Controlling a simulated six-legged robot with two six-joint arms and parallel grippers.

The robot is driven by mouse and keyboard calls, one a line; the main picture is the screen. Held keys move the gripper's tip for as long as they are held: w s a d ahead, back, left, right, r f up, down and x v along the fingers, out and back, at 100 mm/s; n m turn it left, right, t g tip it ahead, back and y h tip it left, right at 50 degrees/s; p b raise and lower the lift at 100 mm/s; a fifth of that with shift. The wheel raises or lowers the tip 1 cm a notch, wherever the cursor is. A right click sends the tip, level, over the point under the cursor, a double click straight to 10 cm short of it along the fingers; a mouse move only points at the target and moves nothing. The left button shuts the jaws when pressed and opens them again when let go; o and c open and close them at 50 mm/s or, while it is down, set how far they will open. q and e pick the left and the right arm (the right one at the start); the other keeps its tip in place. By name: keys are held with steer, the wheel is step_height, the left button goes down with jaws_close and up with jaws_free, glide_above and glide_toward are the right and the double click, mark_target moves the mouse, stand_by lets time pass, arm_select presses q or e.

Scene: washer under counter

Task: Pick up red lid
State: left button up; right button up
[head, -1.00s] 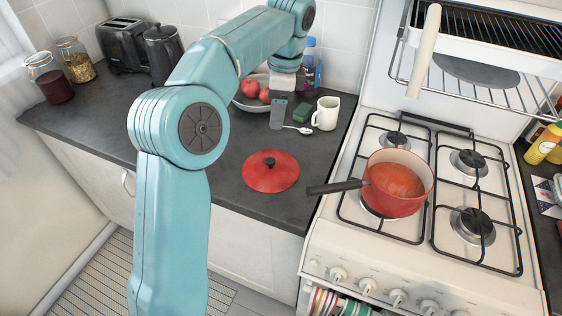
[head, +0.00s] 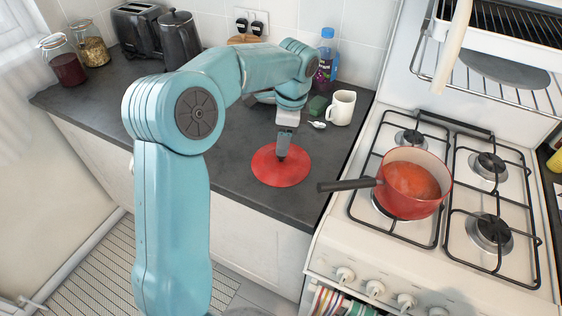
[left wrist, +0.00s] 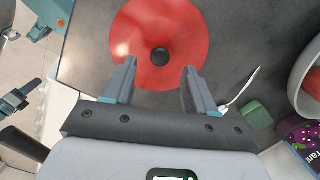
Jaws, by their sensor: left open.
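The red lid (head: 281,172) lies flat on the dark counter, left of the stove. In the left wrist view the lid (left wrist: 190,40) shows with its round black knob (left wrist: 160,56) in the middle. My left gripper (head: 282,153) is above the lid in the head view and hides the knob there. In the left wrist view my left gripper (left wrist: 159,66) is open, its two fingers apart with the knob between and just beyond their tips. I cannot tell whether they touch the lid.
A red pot (head: 412,188) of soup stands on the stove, its dark handle (head: 346,185) reaching over the counter near the lid. A white mug (head: 341,108), a green sponge (head: 317,106), a spoon (head: 317,124) and a bottle (head: 326,62) stand or lie behind.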

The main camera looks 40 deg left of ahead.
mark_target(281, 158)
arm_select(q)
step_height(281, 158, down, 4)
steer(key=shift+a+f, duration=0.15)
steer(key=shift+f, duration=0.05)
steer(key=shift+s, duration=0.2)
jaws_close()
steer(key=shift+r, duration=0.1)
